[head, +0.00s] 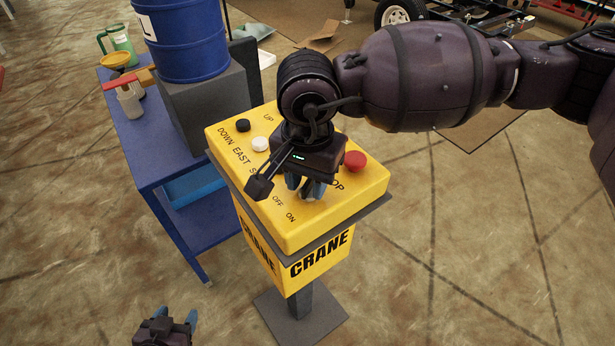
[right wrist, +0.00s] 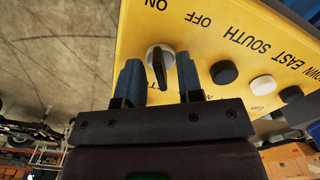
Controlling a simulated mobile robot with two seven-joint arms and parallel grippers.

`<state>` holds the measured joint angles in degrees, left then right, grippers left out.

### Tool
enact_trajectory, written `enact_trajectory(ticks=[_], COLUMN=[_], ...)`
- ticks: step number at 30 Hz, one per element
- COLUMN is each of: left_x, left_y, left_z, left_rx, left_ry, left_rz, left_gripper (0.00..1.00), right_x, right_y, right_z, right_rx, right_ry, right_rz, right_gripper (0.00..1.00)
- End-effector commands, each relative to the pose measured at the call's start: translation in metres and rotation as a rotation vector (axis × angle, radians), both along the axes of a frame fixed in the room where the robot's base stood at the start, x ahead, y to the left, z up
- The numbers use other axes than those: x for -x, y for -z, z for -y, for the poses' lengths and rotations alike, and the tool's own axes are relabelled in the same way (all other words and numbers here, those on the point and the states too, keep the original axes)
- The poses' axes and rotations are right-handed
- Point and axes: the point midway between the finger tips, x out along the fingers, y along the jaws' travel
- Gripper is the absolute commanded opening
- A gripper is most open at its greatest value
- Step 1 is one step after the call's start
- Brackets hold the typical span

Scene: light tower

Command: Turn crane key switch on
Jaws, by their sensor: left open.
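The yellow crane control box (head: 345,200) stands on a grey post in the head view. Its key switch, a dark knob on a silver disc (right wrist: 158,66), shows in the right wrist view near the ON and OFF labels. I cannot tell for sure which label the knob points to. My right gripper (head: 303,188) is above the box top in the head view. In the right wrist view its two blue fingers (right wrist: 159,80) are apart, one on each side of the knob, with gaps visible. My left gripper (head: 178,316) is open and empty at the bottom edge.
A red button (head: 355,160), a black button (head: 243,125) and a white button (head: 260,144) are on the box top. A blue table (head: 150,160) with a blue barrel (head: 185,40) and bottles stands to the left. Floor right of the box is clear.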

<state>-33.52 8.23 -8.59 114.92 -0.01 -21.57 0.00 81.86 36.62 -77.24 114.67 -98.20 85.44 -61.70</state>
Motion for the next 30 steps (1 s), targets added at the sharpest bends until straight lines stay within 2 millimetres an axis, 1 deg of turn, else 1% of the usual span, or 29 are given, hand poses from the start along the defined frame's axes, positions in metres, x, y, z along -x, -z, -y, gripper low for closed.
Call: enact_trajectory(ticks=[2,3,8,9,10,21,26,30], left_x=[0.0014,0.002,0.005,0.0057,0.0062,0.0081,0.007,0.0038], left_y=[0.0006,0.0009,0.0022,0.0026,0.0028,0.004,0.0039,0.0027], left_z=[-0.0002,-0.0003,-0.0008,-0.0009,-0.001,-0.0013,-0.0011,-0.0005], left_rx=[0.0,0.0,-0.001,0.0,0.0,-0.001,0.0,0.0], left_ry=[0.0,-0.002,-0.003,-0.004,-0.004,-0.005,-0.004,-0.002], left_rz=[-0.003,-0.004,-0.009,-0.011,-0.012,-0.015,-0.014,-0.008], left_gripper=[0.57,0.57,0.57,0.57,0.57,0.57,0.57,0.57], right_x=[0.0,0.0,0.0,0.0,0.0,-0.0001,-0.0003,-0.0006], right_y=[-0.0001,-0.0001,-0.0002,-0.0002,-0.0002,-0.0003,-0.0003,-0.0005], right_z=[-0.0001,-0.0001,-0.0001,-0.0001,-0.0001,-0.0002,-0.0004,-0.0006], right_rx=[0.0,0.0,0.0,0.0,0.0,0.0,-0.001,-0.001], right_ry=[0.0,0.0,0.0,0.0,0.0,0.032,0.106,0.209], right_rz=[0.0,0.0,0.0,0.0,0.0,0.0,0.0,0.0], right_gripper=[0.34,0.33,0.08,0.02,0.0,0.0,0.0,0.0])
